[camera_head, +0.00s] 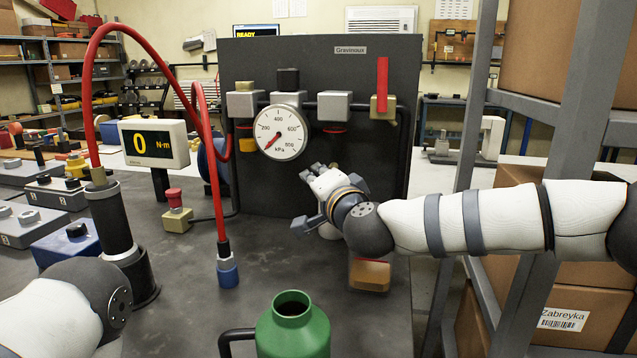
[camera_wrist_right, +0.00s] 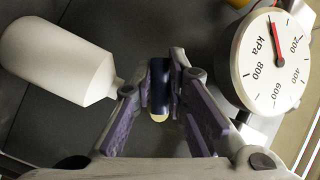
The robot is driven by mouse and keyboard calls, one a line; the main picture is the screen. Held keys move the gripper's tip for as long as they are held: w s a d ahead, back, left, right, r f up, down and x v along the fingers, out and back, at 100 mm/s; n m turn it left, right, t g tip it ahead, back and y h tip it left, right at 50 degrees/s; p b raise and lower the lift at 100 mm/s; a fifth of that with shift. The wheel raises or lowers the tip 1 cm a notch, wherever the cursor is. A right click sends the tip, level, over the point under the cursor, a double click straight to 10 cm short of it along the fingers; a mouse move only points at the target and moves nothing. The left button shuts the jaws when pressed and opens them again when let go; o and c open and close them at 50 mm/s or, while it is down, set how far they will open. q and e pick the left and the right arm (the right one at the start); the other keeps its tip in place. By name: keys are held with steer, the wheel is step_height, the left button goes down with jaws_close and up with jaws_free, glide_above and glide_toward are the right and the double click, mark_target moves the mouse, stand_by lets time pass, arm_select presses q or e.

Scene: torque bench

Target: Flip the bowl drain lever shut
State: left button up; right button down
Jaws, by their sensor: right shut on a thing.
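My right gripper (camera_head: 316,203) is in front of the dark panel (camera_head: 285,192), below the gauge. In the right wrist view, the gripper (camera_wrist_right: 162,85) is shut on a short dark blue lever (camera_wrist_right: 159,78) with a pale tip; I take it for the bowl drain lever. The lever is hidden in the head view. A white bowl (camera_wrist_right: 62,62) with a tapered end lies beside the fingers in the wrist view, and its narrow end is close to one finger. My left gripper is out of view; only part of my left arm shows at lower left.
The round kPa gauge (camera_head: 281,132) is just above the gripper; it also shows in the wrist view (camera_wrist_right: 272,62). A red handle (camera_head: 382,84) stands upright at the panel's right. A green bottle (camera_head: 293,328), a red hose (camera_head: 208,150) and a grey shelf post (camera_head: 563,110) surround the arm.

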steer(key=shift+r, duration=0.15)
stand_by(0.3)
steer(key=c, duration=1.9)
jaws_free()
steer(key=v, duration=1.2)
steer(key=shift+d, duration=0.15)
